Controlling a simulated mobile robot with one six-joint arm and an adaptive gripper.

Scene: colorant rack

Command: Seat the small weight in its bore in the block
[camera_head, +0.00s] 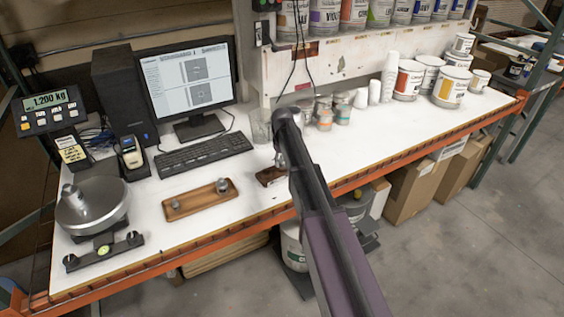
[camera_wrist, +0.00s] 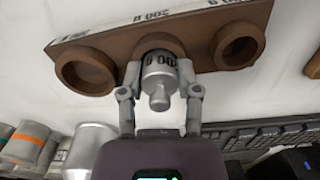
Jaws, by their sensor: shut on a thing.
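A small silver weight (camera_wrist: 160,78) with a knob and an upside-down 200 marking is held in my gripper (camera_wrist: 160,88), with one finger on each side. The brown block (camera_wrist: 118,45) lies beyond it, with a left bore, a right bore and a middle bore. The weight's base overlaps the middle bore; how deep it sits there I cannot tell. The left bore (camera_wrist: 85,72) and right bore (camera_wrist: 238,46) look empty. In the head view the block (camera_head: 270,177) lies on the white bench, partly hidden behind my arm.
A wooden tray (camera_head: 192,204) with two small weights lies left of the block. A round scale (camera_head: 92,208) with a weight on it stands further left, beside a display reading 1.200 kg (camera_head: 50,108). A keyboard (camera_head: 203,152) and several small cans (camera_head: 325,118) are behind.

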